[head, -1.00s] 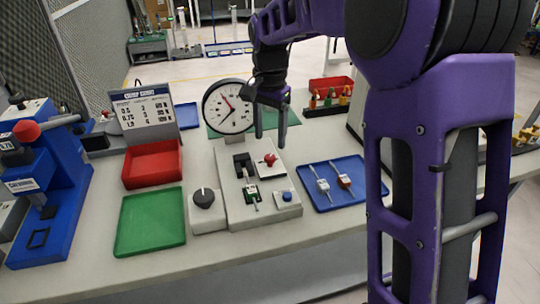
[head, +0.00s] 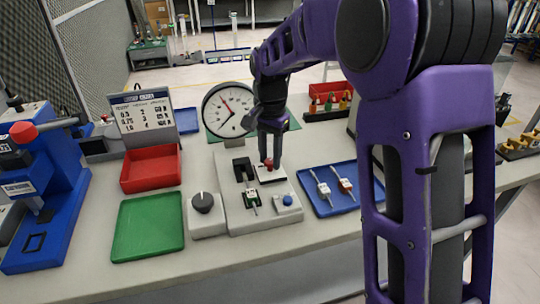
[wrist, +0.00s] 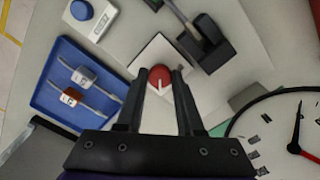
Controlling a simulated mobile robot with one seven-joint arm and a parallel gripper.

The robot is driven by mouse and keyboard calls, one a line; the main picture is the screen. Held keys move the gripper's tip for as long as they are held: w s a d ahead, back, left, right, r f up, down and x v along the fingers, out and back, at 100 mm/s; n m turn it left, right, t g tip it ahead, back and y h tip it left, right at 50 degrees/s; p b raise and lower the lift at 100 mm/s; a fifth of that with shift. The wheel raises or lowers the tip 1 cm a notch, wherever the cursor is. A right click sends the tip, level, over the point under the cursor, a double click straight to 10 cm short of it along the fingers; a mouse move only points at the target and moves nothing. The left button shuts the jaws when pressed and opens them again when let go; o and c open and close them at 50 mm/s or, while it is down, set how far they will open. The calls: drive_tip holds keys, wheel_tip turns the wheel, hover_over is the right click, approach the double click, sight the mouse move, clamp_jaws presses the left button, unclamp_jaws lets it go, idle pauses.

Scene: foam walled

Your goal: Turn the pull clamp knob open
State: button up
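The red knob (wrist: 160,77) sits on a white plate (wrist: 150,55) on the grey fixture (head: 240,218), and its white pointer line shows in the wrist view. In the head view the knob (head: 268,163) is partly hidden by my gripper. My gripper (wrist: 159,88) has its two fingers apart, one on each side of the knob. A narrow gap seems to show between the fingers and the knob, but I cannot tell whether they touch it. The fingertips are low over the plate.
A blue button (head: 287,200) is in front. A blue tray (head: 322,205) with two parts lies right. The dial gauge (head: 229,110) stands behind.

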clamp_jaws()
drive_tip(key=shift+r, duration=0.1)
drive_tip(key=n+p, duration=0.2)
drive_tip(key=n, duration=0.1)
drive_tip(key=shift+r, duration=0.1)
drive_tip(key=n+p, duration=0.2)
drive_tip(key=n, duration=0.3)
drive_tip(key=shift+p, duration=0.4)
drive_tip(key=n+p, duration=0.2)
drive_tip(key=n, duration=0.3)
drive_tip(key=shift+n, duration=0.4)
drive_tip(key=shift+n+p, duration=0.95)
drive_tip(key=shift+n, duration=1.25)
